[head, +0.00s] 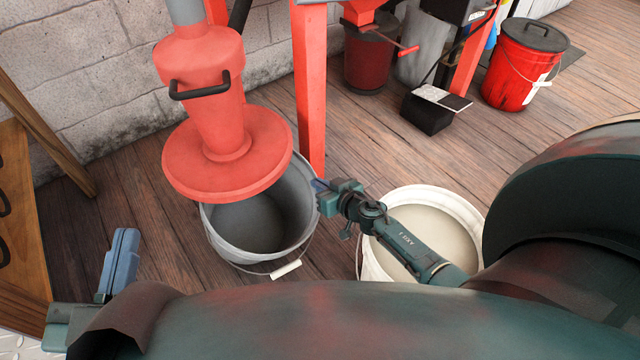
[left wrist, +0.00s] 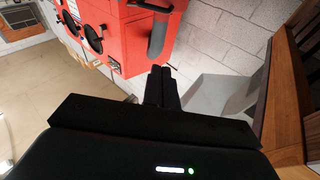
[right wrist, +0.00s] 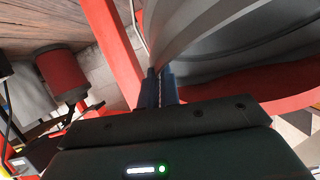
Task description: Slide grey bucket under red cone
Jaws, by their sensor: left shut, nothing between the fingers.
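The grey bucket (head: 225,238) stands on the wooden floor below the red cone (head: 215,115) and its wide round flange. The flange covers the back left of the bucket's mouth, while the front and right of the mouth show. The wire handle hangs at the front. My right gripper (head: 326,192) is at the bucket's right rim; in the right wrist view its narrow fingers (right wrist: 160,88) are closed on the edge of the ribbed grey wall (right wrist: 205,35). My left gripper (head: 121,263) is shut and empty, left of the bucket and apart from it.
A white bucket (head: 375,258) stands under my right gripper's arm. A red post (head: 310,90) rises behind the grey bucket. A lidded red bucket (head: 520,70) and a black box (head: 428,112) stand farther right. A wooden frame (head: 22,225) is at left.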

